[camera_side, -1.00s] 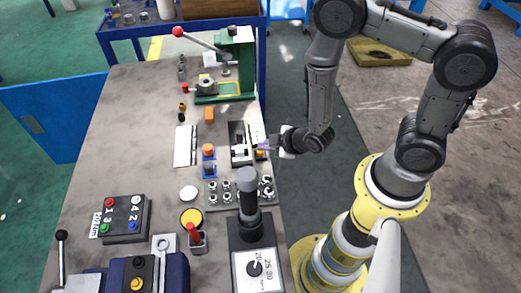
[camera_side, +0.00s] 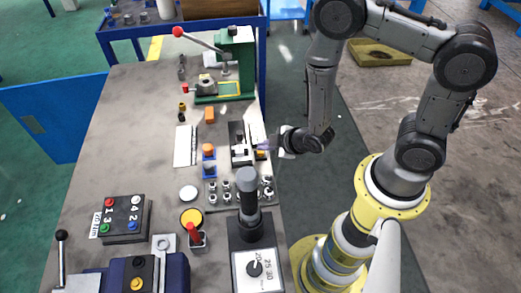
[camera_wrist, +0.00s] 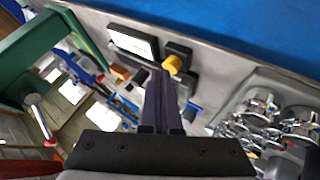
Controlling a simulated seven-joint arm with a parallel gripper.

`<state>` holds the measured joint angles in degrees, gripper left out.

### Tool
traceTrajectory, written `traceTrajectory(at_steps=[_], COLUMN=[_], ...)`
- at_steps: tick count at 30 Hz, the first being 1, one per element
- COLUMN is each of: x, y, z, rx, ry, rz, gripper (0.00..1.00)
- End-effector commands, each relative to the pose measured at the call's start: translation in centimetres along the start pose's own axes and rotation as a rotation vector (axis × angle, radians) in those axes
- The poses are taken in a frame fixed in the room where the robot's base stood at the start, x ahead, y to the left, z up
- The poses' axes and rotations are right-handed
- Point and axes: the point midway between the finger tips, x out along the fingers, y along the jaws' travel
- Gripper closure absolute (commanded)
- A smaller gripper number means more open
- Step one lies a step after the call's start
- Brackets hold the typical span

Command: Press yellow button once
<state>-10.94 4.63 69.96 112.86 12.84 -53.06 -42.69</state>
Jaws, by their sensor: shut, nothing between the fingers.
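The yellow button (camera_wrist: 173,64) sits on a small black block in the wrist view, just beyond and right of my fingertips. In the side view the yellow button (camera_side: 261,153) is a small yellow spot beside the black fixture at the table's right edge, partly hidden by my gripper. My gripper (camera_side: 263,146) is at that edge, with its fingertips close to the button. In the wrist view my gripper (camera_wrist: 161,76) has its dark fingers together, with nothing between them. I cannot tell whether the fingertips touch the button.
A black-framed white panel (camera_wrist: 132,42) is left of the button. Chrome parts in a grey tray (camera_side: 213,195) are nearby. A green press (camera_side: 232,62) stands farther back. The table's left middle is clear.

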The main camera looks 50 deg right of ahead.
Motion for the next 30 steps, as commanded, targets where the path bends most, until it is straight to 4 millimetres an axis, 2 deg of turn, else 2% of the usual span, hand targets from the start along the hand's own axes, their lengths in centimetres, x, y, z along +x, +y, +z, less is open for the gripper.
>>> traceTrajectory(at_steps=[6, 19, 30], x=[-0.8, -1.2, -3.5], y=[0.6, 0.9, 2.6], z=[-0.6, -0.9, -2.6], rx=[0.0, 0.0, 0.0], ry=[0.0, 0.001, 0.002], rz=[0.001, 0.002, 0.002], gripper=[1.0, 1.0, 1.0])
